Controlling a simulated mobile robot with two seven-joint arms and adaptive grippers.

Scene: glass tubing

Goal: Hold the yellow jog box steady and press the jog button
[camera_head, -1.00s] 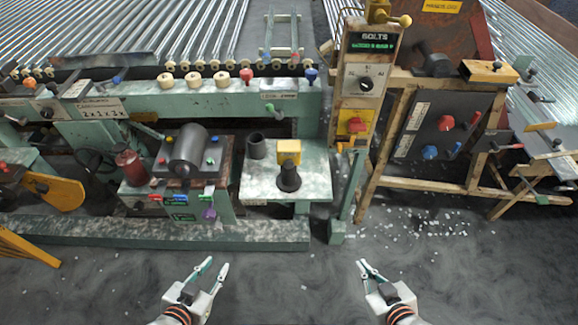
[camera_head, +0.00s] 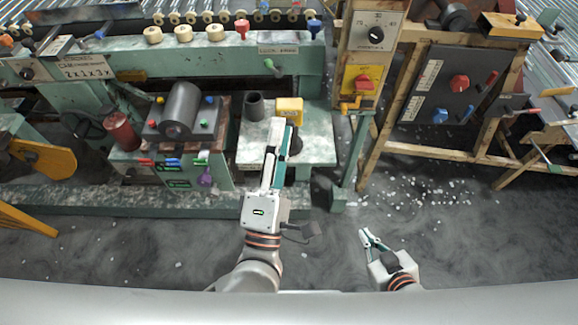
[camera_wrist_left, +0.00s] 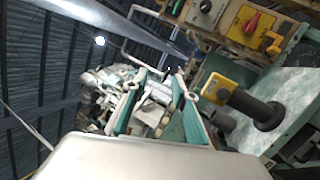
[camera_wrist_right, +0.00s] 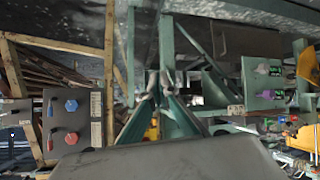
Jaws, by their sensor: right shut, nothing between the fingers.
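The yellow jog box (camera_head: 289,107) sits on top of a black post on the pale green shelf. It also shows in the left wrist view (camera_wrist_left: 219,88), to the right of the fingers. My left gripper (camera_head: 281,124) is open and reaches up just in front of and left of the box in the head view. Its two fingers (camera_wrist_left: 157,78) stand apart with nothing held between them. Part of the post is hidden behind this gripper. My right gripper (camera_head: 366,236) is shut and empty, low over the floor. I cannot make out the jog button clearly.
A dark cylinder (camera_head: 254,105) stands left of the box. A panel with a red switch (camera_head: 364,82) rises to the right. A wooden frame holds a dark panel (camera_head: 452,86) with knobs. The speckled floor (camera_head: 400,200) near my right gripper is open.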

